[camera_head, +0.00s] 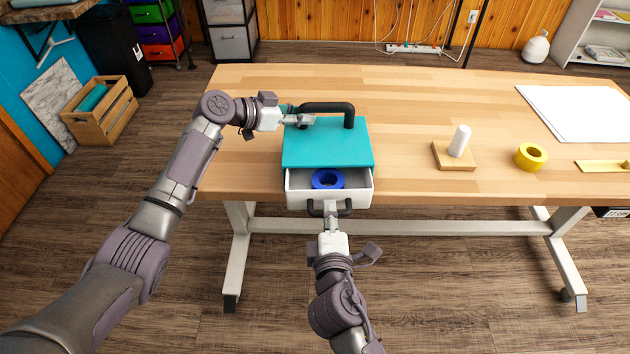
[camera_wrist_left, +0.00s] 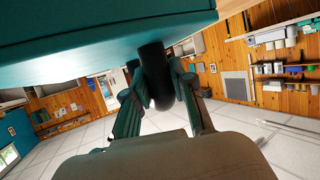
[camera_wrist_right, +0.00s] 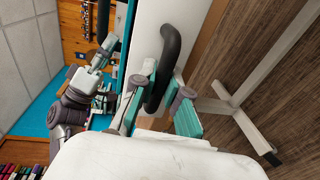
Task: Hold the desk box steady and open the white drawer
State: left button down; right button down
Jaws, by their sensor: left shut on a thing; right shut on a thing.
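The teal desk box (camera_head: 328,148) stands at the table's front edge, with a black handle (camera_head: 327,107) on top. My left gripper (camera_head: 302,119) is shut on the left end of that top handle; the handle also shows between its fingers in the left wrist view (camera_wrist_left: 152,75). The white drawer (camera_head: 300,199) sticks out of the box's front, and a blue roll (camera_head: 328,179) lies inside it. My right gripper (camera_head: 331,211) is shut on the drawer's black handle (camera_head: 345,208), which also shows in the right wrist view (camera_wrist_right: 170,55).
On the wooden table (camera_head: 400,100), a white peg on a wooden base (camera_head: 454,156) and a yellow roll (camera_head: 530,156) stand to the right. A white sheet (camera_head: 580,112) lies at the far right. The tabletop between the box and the peg base is clear.

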pick_arm(q)
jog(key=shift+s+f, duration=0.15)
jog(key=shift+f, duration=0.4)
pick_arm(e)
jog(key=s, duration=0.8)
jog(key=shift+d, duration=0.15)
dwell(1.8)
jog(key=c, duration=1)
grip_release()
jog(key=shift+s, duration=0.15)
jog(key=shift+c, duration=0.2)
jog(key=shift+s+d, duration=0.15)
jog(key=shift+s, duration=2.35)
pick_arm(q)
jog(key=c, duration=1.1)
grip_release()
jog(key=shift+o, duration=1)
jog(key=shift+r, duration=0.2)
